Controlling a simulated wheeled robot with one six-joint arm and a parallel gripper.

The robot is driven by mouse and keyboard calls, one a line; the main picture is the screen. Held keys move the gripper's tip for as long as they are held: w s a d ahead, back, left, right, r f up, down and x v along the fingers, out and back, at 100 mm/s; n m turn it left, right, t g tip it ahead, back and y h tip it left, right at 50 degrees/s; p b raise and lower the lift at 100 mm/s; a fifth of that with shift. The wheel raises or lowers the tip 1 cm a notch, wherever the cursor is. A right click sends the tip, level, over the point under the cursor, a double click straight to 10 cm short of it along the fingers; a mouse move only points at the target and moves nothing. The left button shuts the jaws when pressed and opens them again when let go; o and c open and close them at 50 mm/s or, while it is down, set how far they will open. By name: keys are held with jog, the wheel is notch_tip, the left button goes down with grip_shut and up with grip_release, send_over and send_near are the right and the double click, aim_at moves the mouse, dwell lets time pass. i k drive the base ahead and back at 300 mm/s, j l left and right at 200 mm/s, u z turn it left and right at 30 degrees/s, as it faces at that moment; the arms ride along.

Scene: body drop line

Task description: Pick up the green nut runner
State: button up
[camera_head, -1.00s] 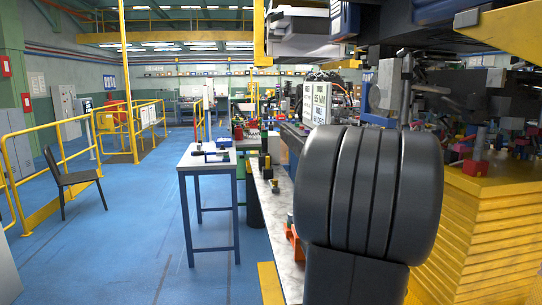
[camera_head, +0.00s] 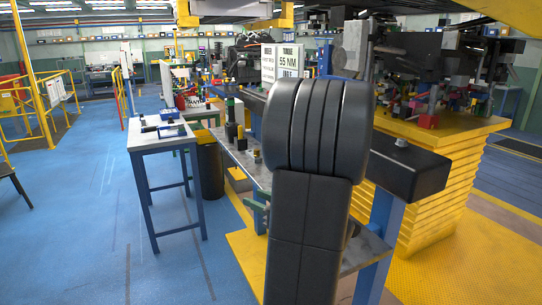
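I cannot make out a green nut runner for certain. A small green piece (camera_head: 257,202) shows at the near edge of the long bench (camera_head: 232,152), but its shape is unclear. Small upright dark and yellow items (camera_head: 236,132) stand on that bench. Small blue and dark tools (camera_head: 165,128) lie on the white-topped side table (camera_head: 150,138). The large black rounded link in the foreground is my own arm, and it hides part of the bench. My gripper is not in view.
A black block (camera_head: 408,168) stands right of my arm. Behind it is a yellow ribbed stand (camera_head: 440,205) with coloured parts on top. A torque sign (camera_head: 290,62) reads 55 NM. A dark bin (camera_head: 210,168) stands between the tables. Blue floor is open at left.

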aim_at(230, 100)
jog(key=i+j+z, duration=0.25)
jog(key=j, duration=0.4)
jog(key=i+j+z, duration=0.25)
jog(key=i+j, duration=0.15)
jog(key=j, duration=0.35)
jog(key=i+j+z, duration=0.15)
jog(key=j, duration=0.25)
jog(key=j+z, duration=0.1)
jog(key=j, duration=0.25)
jog(key=i+j+z, duration=0.2)
jog(key=i+j, duration=0.2)
jog(key=j, duration=0.2)
jog(key=i+j, duration=0.2)
jog(key=j, duration=0.15)
jog(key=i+j+z, duration=0.15)
jog(key=j, duration=0.15)
jog(key=i+j+z, duration=0.1)
jog(key=j, duration=0.25)
jog(key=i+j+z, duration=0.1)
jog(key=i+j, duration=0.15)
jog(key=i+j+z, duration=0.1)
jog(key=j, duration=0.4)
